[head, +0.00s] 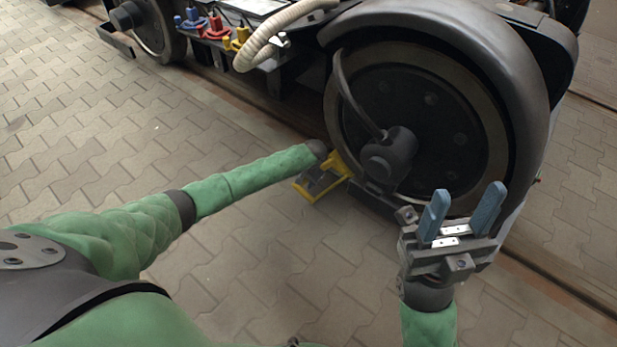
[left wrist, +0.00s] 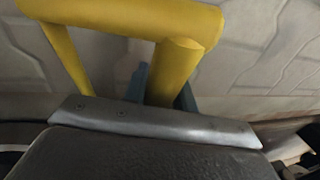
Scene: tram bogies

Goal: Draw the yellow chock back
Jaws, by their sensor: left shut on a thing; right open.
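The yellow chock (head: 306,193) sits on the paving at the foot of the big dark wheel (head: 420,110), on its left side. My left arm reaches to it, and the hand end is seen only in part in the head view. In the left wrist view, yellow tubular bars of the chock (left wrist: 120,14) fill the upper part. My left gripper (left wrist: 163,92) has its blue fingers on either side of a yellow bar and is shut on it. The fingers are partly hidden by the bar and the grey palm edge. My right gripper (head: 462,213) is open and empty, in front of the wheel, fingers up.
A rail (head: 555,285) runs along the wheels. Red, blue and yellow fittings (head: 215,28) and a pale hose (head: 262,42) hang on the bogie frame at the upper left. Open block paving (head: 80,110) lies to the left and in front.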

